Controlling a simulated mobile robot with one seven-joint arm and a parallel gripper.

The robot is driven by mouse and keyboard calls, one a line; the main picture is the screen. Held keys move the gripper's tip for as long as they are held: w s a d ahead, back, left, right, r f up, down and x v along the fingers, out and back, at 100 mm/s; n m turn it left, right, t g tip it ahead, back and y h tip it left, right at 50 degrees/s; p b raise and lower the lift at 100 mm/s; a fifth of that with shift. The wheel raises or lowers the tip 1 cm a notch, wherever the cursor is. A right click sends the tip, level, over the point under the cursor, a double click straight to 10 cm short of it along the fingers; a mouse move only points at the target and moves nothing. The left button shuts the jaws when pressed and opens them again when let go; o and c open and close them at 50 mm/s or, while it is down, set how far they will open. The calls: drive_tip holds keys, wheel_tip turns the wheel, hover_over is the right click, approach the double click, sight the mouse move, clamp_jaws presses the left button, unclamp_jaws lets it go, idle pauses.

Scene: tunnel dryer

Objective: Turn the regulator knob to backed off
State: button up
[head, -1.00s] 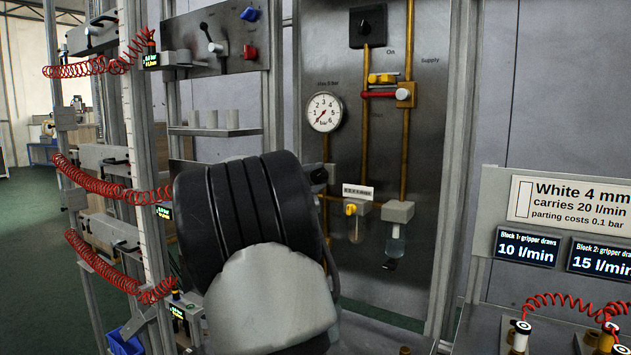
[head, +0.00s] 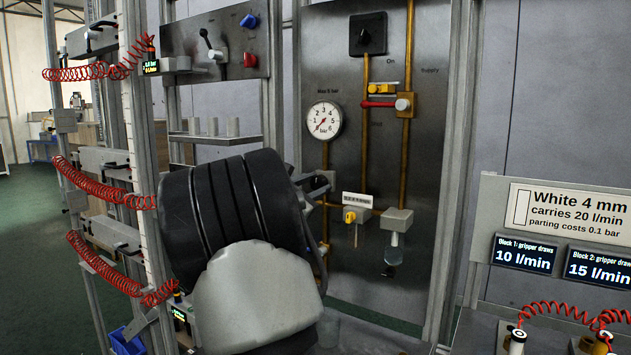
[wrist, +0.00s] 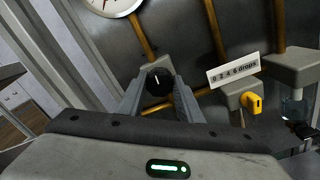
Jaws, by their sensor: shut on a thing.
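The regulator knob (wrist: 159,83) is a small round black knob with a white mark on its face, in the middle of the wrist view. My gripper (wrist: 160,97) has one finger on each side of the knob and is shut on it.
A labelled unit with a yellow knob (head: 350,215) is right of my gripper, close by. A grey block with a clear bowl (head: 395,222) stands further right. Brass pipes (head: 404,155) run up the metal panel. Red coiled hoses (head: 105,190) hang at the left.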

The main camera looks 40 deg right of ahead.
drive_tip(key=shift+f+n+p, duration=0.1)
drive_tip(key=shift+n+p, duration=0.2)
drive_tip(key=shift+n, duration=0.4)
drive_tip(key=o, duration=1)
drive_tip(key=shift+o, duration=0.2)
drive_tip(key=shift+a, duration=0.1)
drive_tip(key=v, duration=1.7)
drive_tip(key=shift+s, duration=0.15)
drive_tip(key=shift+a, duration=0.1)
